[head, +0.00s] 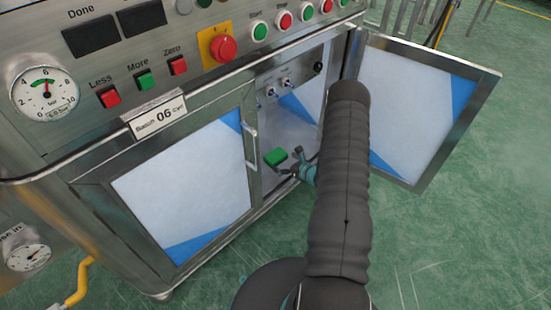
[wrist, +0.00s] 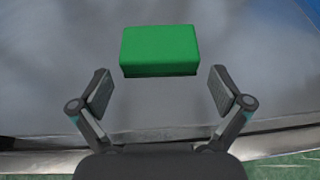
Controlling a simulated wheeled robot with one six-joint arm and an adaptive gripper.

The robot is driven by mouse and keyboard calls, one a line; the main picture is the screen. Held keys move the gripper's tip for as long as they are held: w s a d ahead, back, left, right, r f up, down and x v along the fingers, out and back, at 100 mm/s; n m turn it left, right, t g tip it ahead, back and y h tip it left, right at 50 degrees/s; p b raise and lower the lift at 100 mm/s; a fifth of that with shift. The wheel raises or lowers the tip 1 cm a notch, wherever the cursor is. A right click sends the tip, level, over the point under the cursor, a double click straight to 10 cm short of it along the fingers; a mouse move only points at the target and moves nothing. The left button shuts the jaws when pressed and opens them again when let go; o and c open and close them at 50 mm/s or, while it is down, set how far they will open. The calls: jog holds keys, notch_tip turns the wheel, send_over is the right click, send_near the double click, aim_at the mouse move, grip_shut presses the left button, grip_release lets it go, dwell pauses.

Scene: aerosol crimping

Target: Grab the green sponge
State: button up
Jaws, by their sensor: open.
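The green sponge (head: 275,156) lies on the metal floor inside the open cabinet of the machine. In the wrist view the sponge (wrist: 159,50) is a green block just beyond my fingertips, centred between the two fingers' lines. My gripper (wrist: 159,88) is open and empty, with its fingers spread wider than the sponge. In the head view my gripper (head: 284,171) is at the cabinet opening, close to the sponge on its near side. My arm hides part of the opening on the right. I cannot tell the exact height of the fingers above the cabinet floor.
The right cabinet door (head: 420,105) stands wide open. The left door (head: 185,190) is shut, and its handle (head: 251,146) sticks out beside the opening. A control panel with a red emergency button (head: 223,47) is above. The green floor (head: 480,230) is clear at the right.

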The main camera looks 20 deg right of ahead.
aim_at(281, 160)
jog(key=shift+x, duration=1.75)
jog(key=c, duration=0.5)
